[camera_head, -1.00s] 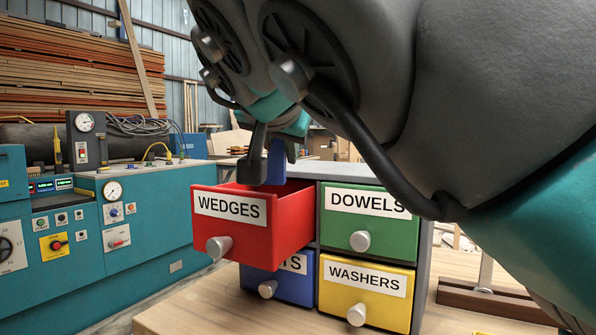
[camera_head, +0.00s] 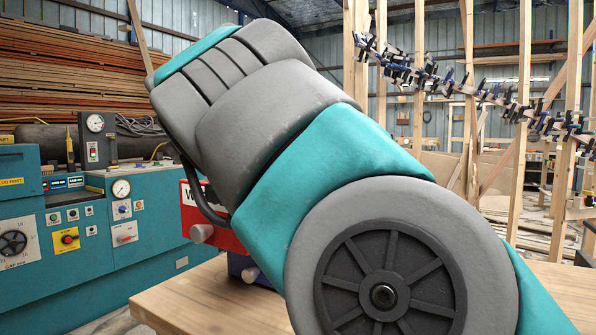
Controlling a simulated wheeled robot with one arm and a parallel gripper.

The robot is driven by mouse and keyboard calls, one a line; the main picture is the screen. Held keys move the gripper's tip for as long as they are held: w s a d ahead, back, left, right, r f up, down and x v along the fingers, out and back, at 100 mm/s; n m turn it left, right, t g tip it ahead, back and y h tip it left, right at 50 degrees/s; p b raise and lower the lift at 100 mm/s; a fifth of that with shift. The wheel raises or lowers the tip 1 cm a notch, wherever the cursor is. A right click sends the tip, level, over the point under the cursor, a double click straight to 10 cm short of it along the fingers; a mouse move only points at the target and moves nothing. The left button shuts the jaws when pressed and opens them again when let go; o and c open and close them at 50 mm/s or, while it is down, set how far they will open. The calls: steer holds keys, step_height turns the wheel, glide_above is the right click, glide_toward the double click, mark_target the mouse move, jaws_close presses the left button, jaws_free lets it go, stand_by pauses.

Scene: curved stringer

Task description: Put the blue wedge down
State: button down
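The red drawer (camera_head: 188,213) with the wedges label stands pulled out. Only its left front corner, part of the label and its round knob (camera_head: 202,233) show. My arm covers the rest of the drawer and most of the drawer cabinet. A bit of the blue drawer (camera_head: 240,264) shows below the red one, with its knob. My gripper and the blue wedge are hidden behind my arm, so I cannot see whether the wedge is held or lies in the drawer.
The cabinet stands on a wooden bench (camera_head: 185,302), whose front left part is clear. A teal machine (camera_head: 110,240) with gauges and knobs stands at the left. Stacked planks (camera_head: 60,75) are behind it. A row of clamps (camera_head: 470,90) hangs on wooden posts at the right.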

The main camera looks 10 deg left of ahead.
steer(key=shift+w+f, duration=0.1)
steer(key=c, duration=0.8)
jaws_free()
steer(key=shift+o, duration=0.2)
steer(key=v, duration=1.2)
